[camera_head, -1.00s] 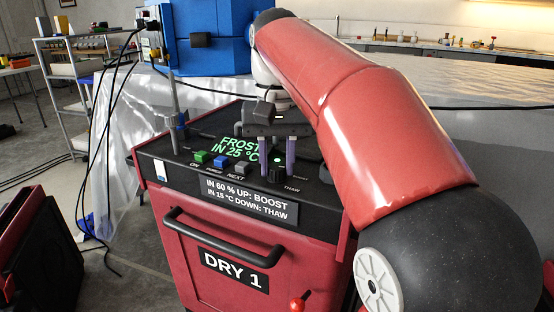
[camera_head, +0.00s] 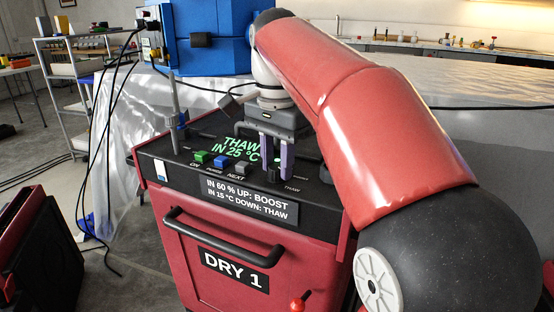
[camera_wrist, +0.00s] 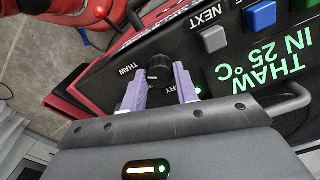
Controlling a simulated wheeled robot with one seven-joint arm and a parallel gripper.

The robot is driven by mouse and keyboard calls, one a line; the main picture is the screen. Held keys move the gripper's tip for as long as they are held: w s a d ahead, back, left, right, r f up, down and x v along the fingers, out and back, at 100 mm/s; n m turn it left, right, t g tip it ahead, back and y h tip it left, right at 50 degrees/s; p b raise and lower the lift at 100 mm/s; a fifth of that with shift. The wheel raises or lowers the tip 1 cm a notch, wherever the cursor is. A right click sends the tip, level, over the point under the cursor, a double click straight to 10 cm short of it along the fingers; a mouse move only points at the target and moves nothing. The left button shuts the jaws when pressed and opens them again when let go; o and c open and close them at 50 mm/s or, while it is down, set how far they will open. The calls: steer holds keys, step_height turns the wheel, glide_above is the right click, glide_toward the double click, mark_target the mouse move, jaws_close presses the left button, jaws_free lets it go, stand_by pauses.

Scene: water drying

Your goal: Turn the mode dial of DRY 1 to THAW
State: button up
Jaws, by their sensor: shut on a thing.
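The red DRY 1 unit (camera_head: 233,268) stands in front of me with a black top panel. Its green display (camera_head: 236,146) reads THAW IN 25 °C; it also shows in the wrist view (camera_wrist: 265,68). The black mode dial (camera_wrist: 158,63) sits between the two purple fingers of my gripper (camera_wrist: 158,72), which is shut on it. The THAW label (camera_wrist: 120,74) lies beside the dial, and the DRY label is partly covered by a finger. In the head view my gripper (camera_head: 277,165) points down at the panel's right side, and the dial is mostly hidden.
Green, blue and grey buttons (camera_head: 220,161) sit left of the dial. A black handle (camera_head: 222,236) and a red-knobbed lever (camera_head: 299,303) are on the front. A blue machine (camera_head: 208,40) stands behind, with black cables hanging at left.

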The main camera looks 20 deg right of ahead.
steer(key=shift+m, duration=0.3)
steer(key=o, duration=1)
